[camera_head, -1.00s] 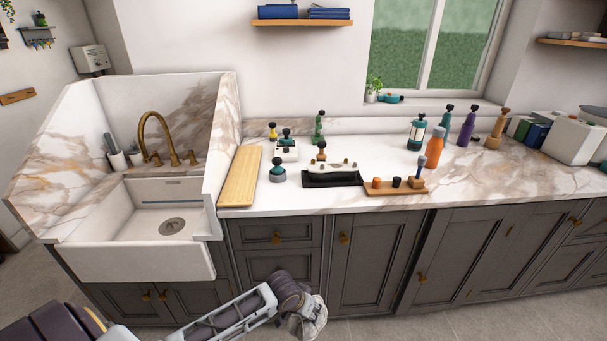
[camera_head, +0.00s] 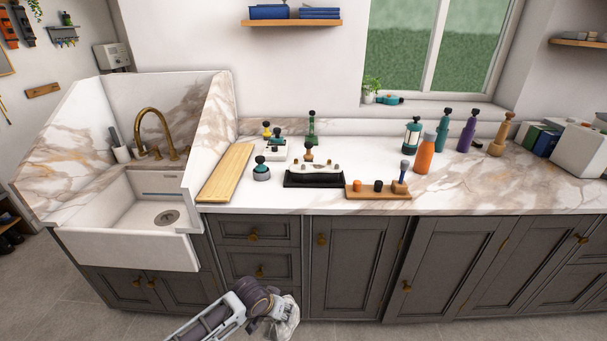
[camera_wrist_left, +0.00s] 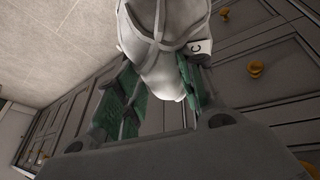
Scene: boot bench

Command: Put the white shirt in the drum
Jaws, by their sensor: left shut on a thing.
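My left gripper (camera_head: 272,308) is low in front of the grey drawers, at the bottom of the head view. It is shut on a crumpled white cloth, the white shirt (camera_head: 287,318). In the left wrist view the white shirt (camera_wrist_left: 160,60) bulges out between the green-padded fingers of the left gripper (camera_wrist_left: 160,95), and part of it hides the fingertips. The drum is not seen in either view. My right gripper is not in view.
A white sink (camera_head: 150,205) with a brass tap stands at the left. The marble counter (camera_head: 330,208) holds a wooden board (camera_head: 226,172), several brushes and an orange bottle (camera_head: 425,155). Grey cabinets (camera_head: 355,265) stand close behind the gripper.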

